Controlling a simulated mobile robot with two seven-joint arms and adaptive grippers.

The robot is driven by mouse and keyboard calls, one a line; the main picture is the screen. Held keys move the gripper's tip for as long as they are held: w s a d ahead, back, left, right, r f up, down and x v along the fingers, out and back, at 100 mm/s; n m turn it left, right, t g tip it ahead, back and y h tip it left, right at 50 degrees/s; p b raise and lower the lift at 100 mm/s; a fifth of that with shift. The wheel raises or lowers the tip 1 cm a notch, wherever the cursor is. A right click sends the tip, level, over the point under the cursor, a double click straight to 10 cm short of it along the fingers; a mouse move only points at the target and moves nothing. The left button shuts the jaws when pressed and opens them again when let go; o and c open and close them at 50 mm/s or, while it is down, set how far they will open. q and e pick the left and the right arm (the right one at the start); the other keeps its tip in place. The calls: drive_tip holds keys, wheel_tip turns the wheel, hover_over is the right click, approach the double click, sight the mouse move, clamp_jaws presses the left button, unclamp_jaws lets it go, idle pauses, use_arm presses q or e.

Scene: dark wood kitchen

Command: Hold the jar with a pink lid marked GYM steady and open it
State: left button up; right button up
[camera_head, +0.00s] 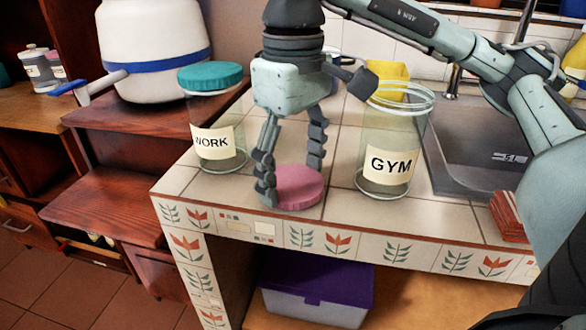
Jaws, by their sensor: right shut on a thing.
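The glass jar marked GYM (388,140) stands upright on the tiled counter, with its mouth open and no lid on it. The round pink lid (298,190) lies flat at or just above the counter, left of that jar. My right gripper (291,178) points down and is shut on the pink lid, one finger on each side of it. It is apart from the GYM jar. My left gripper is not in view.
A jar marked WORK (214,140) with a teal lid stands left of my right gripper. A sink (475,155) lies to the right, and red tile-like pieces (509,215) sit at the counter's front edge. A yellow object (387,72) stands behind the GYM jar.

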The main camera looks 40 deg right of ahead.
sight(293, 182)
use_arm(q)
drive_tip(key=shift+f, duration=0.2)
use_arm(e)
drive_tip(key=shift+f, duration=0.1)
drive_tip(key=o, duration=1.3)
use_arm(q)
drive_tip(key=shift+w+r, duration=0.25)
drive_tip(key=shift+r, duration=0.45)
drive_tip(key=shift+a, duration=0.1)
use_arm(e)
wheel_tip(293, 182, up, 7)
drive_tip(key=shift+r+p, duration=0.15)
drive_tip(key=shift+p, duration=0.55)
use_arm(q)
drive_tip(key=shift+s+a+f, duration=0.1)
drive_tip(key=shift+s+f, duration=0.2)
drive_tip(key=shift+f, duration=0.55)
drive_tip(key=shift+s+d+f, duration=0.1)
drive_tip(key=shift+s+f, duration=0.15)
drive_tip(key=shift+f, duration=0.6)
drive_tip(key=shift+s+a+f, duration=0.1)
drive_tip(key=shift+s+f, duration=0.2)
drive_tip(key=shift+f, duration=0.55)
use_arm(e)
drive_tip(key=shift+r, duration=0.2)
